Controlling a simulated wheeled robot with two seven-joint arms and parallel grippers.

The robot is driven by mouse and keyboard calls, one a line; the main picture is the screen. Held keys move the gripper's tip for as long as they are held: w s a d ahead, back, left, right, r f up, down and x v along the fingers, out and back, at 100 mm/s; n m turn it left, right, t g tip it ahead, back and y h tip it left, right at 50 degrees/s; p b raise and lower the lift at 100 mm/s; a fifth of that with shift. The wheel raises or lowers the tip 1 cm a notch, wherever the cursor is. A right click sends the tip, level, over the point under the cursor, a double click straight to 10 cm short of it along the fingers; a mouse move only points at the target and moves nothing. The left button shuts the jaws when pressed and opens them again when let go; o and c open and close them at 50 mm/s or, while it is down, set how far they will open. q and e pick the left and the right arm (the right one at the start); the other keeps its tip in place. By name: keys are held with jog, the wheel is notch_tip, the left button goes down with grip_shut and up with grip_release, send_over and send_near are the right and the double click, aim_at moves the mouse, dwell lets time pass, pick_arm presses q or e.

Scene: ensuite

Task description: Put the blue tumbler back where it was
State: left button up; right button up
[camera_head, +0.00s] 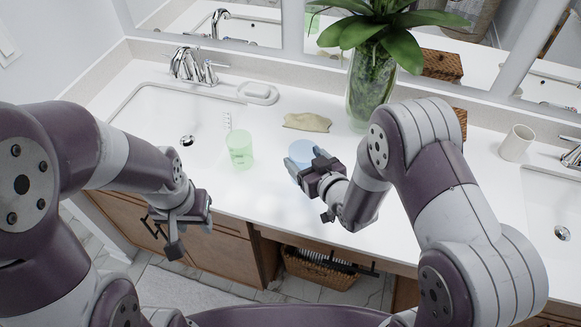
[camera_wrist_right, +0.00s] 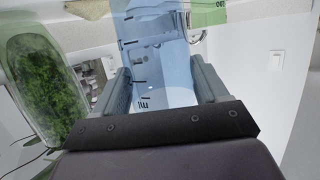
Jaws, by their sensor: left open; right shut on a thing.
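The blue tumbler (camera_head: 301,150) is a clear blue cup with dark measuring marks. My right gripper (camera_head: 296,165) is shut on it over the white counter, and the arm hides part of it in the head view. In the right wrist view the tumbler (camera_wrist_right: 158,60) stands between the two grey fingers (camera_wrist_right: 160,95). I cannot tell whether its base touches the counter. My left gripper (camera_head: 176,235) is open and empty, low in front of the cabinet at the counter's front edge.
A green tumbler (camera_head: 239,150) stands left of the blue one. A beige cloth (camera_head: 307,122) lies behind. A glass vase with a plant (camera_head: 368,95) stands close behind my right arm. A soap dish (camera_head: 257,93), left basin (camera_head: 165,115) and white cup (camera_head: 516,142) are further off.

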jog(key=a+f, duration=0.1)
jog(key=f, duration=0.1)
jog(key=w+a+f, duration=0.1)
jog(key=f, duration=0.1)
jog(key=w+a+f+p, duration=0.1)
jog(key=a+f, duration=0.1)
jog(key=shift+w, duration=0.2)
jog(key=shift+d+f, duration=0.1)
jog(key=shift+f, duration=0.2)
jog(key=shift+w+f, duration=0.1)
jog(key=shift+w, duration=0.05)
jog(key=shift+f, duration=0.1)
jog(key=shift+f+b, duration=0.15)
jog(key=shift+b, duration=0.15)
jog(key=o, duration=1.2)
jog(key=shift+c, duration=0.2)
